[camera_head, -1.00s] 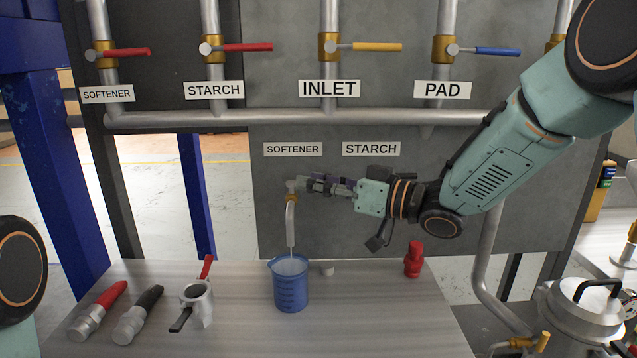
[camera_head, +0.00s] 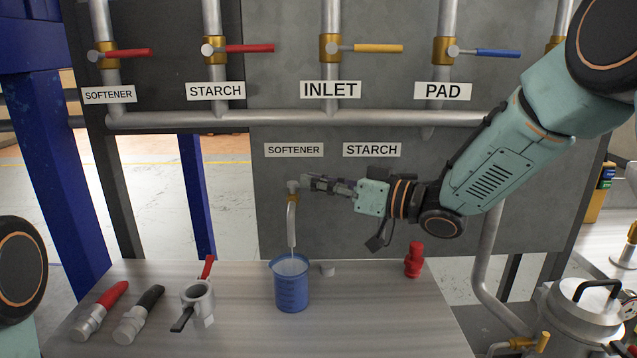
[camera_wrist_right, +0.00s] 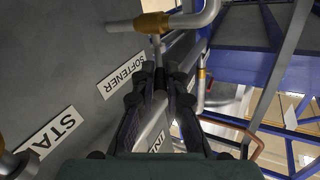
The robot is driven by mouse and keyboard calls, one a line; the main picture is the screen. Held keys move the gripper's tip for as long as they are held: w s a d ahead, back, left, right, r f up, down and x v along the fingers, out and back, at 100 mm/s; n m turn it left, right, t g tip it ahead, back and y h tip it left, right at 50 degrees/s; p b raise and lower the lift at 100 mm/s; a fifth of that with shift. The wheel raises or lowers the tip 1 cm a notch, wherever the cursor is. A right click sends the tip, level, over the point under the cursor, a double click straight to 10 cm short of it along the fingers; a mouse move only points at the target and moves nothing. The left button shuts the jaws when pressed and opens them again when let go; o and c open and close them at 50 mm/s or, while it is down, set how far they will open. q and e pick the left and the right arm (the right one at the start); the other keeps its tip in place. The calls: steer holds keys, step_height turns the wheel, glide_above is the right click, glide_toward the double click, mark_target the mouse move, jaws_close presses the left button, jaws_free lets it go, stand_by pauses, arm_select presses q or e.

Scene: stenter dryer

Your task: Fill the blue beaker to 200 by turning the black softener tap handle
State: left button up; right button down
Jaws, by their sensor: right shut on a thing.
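The blue beaker (camera_head: 291,288) stands upright on the bench in the head view, under the bent spout (camera_head: 291,222) of the softener tap (camera_head: 293,190). The spout's end is just above or at the beaker's mouth. The fingers mostly hide the black handle. My left gripper is out of view.
Pipes with coloured handles run above.

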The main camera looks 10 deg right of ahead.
steer(key=shift+s+a, duration=0.1)
steer(key=shift+s+a+f+m+t+h, duration=0.1)
steer(key=shift+s+a+m+t+h, duration=0.15)
steer(key=shift+m+t+h, duration=0.55)
steer(key=shift+s+a+r+m+t+h, duration=0.1)
steer(key=shift+s+a+m+t+h, duration=0.1)
steer(key=shift+m+t+h, duration=0.55)
steer(key=shift+s+a+f+m+t+h, duration=0.2)
steer(key=shift+m+t+h, duration=0.3)
steer(key=shift+h, duration=0.45)
steer(key=shift+r, duration=0.1)
steer(key=c, duration=1.4)
jaws_free()
steer(key=shift+w+a, duration=0.1)
steer(key=shift+o, duration=0.2)
steer(key=v, duration=1.2)
